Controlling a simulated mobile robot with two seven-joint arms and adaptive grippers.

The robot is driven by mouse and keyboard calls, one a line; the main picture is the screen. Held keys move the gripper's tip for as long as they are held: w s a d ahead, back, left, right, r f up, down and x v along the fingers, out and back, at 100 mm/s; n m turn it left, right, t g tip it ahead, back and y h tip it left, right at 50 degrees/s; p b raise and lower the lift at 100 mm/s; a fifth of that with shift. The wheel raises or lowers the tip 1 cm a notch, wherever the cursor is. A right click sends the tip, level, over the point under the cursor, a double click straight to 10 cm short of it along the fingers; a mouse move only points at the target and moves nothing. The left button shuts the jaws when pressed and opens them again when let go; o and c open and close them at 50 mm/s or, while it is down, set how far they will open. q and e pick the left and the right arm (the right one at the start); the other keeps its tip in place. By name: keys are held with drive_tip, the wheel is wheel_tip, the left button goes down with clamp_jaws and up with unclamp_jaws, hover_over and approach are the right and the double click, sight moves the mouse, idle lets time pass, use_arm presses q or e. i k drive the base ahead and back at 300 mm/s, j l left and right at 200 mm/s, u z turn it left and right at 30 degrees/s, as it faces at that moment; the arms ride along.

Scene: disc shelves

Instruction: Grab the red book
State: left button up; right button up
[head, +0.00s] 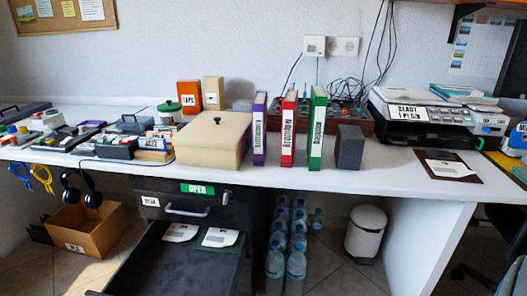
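The red book (288,130) stands upright on the white desk, its spine with a white label facing me. A purple book (259,128) stands upright to its left and a green book (317,128) stands upright to its right. Narrow gaps show between the red book and these two. Neither of my grippers is in view.
A beige box (214,140) sits left of the books, and a dark grey block (349,147) stands to the right. A cable-covered rack (357,118) is behind. The white desk (385,180) is clear along its front edge there. Below, an open drawer (175,262) juts out.

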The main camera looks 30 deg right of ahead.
sight(290, 104)
drive_tip(key=l+z, duration=0.15)
drive_tip(key=z, duration=0.25)
drive_tip(key=k+l+z, duration=0.1)
drive_tip(key=z, duration=0.25)
drive_tip(key=l+z, duration=0.2)
drive_tip(key=z, duration=0.2)
